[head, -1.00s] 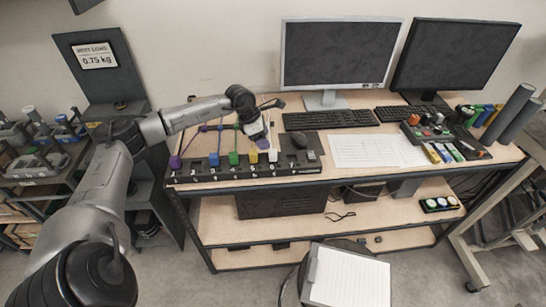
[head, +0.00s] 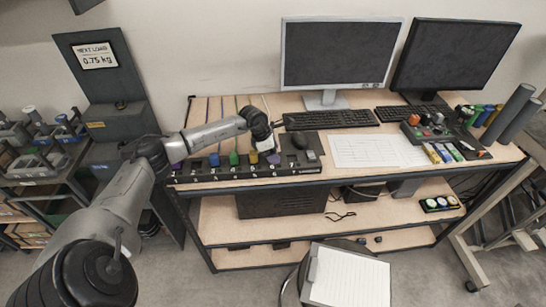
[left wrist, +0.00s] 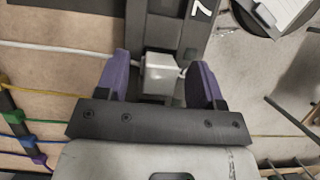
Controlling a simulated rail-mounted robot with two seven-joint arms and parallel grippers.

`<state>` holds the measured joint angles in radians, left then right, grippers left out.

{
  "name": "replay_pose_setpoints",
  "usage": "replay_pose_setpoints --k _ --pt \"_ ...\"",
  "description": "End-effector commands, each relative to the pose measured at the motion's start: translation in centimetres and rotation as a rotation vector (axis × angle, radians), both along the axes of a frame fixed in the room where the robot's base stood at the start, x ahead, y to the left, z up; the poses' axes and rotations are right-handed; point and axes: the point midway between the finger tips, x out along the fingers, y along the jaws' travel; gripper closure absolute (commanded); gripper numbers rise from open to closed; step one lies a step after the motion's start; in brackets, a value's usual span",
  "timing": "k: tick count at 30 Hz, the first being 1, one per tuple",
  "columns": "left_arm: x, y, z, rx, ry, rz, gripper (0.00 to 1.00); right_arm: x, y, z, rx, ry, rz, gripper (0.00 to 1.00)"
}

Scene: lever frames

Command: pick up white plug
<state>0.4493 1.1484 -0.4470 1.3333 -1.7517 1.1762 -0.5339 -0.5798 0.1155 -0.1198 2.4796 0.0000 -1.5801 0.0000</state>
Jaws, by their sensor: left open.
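The white plug (left wrist: 160,72) is a small block with a white cable running off to the left in the left wrist view. It sits at the dark numbered strip (head: 225,177) near the front of the desk, by the number 7. My left gripper (left wrist: 160,68) is open, with one purple finger on each side of the plug and a gap visible at each side. In the head view my left gripper (head: 267,150) is low over the right part of the strip and mostly hides the plug. My right gripper is not in view.
Yellow (head: 253,157), green (head: 234,158), blue (head: 214,160) and purple (head: 177,166) plugs stand along the strip to the left, each with a cable.

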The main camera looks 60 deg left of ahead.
Motion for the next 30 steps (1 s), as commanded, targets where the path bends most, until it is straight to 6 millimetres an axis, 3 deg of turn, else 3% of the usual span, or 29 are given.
replay_pose_setpoints --k 4,21,30 --pt "-0.01 0.0 0.02 0.0 0.0 0.0 0.38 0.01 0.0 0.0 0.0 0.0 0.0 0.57" --pt "-0.01 0.01 0.04 0.0 0.0 0.0 0.92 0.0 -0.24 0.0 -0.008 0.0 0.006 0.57" --pt "0.0 0.02 0.3 0.0 -0.001 0.0 0.92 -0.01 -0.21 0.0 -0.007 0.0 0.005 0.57"
